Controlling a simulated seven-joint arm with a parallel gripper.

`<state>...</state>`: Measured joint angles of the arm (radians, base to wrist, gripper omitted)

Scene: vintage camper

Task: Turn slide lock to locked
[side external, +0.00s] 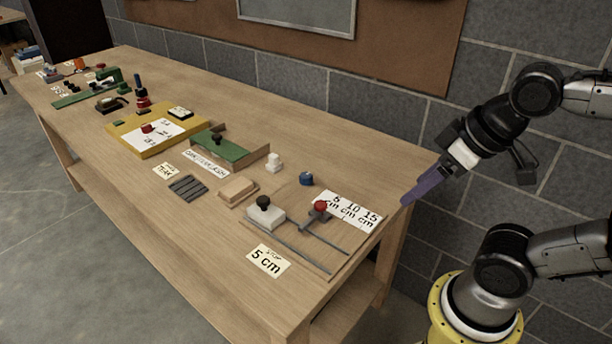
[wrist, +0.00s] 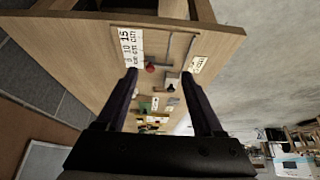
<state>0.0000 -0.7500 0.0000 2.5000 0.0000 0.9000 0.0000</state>
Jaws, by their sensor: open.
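A grey slide fitting with a red knob (side external: 320,206) sits on a thin rail near the table's right end; the red knob also shows in the wrist view (wrist: 151,68). Beside it, a light grey block (side external: 266,217) with a black knob stands at the end of another rail. I cannot tell which part is the slide lock, or whether it is locked. My gripper (side external: 408,202) is open and empty, off the table's right end and apart from both knobs. In the wrist view my gripper (wrist: 160,77) has its two dark fingers spread, with the fittings far beyond them.
A blue knob (side external: 306,179), a wooden block (side external: 237,192) and a green board (side external: 219,149) are farther left. A block wall stands behind the table.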

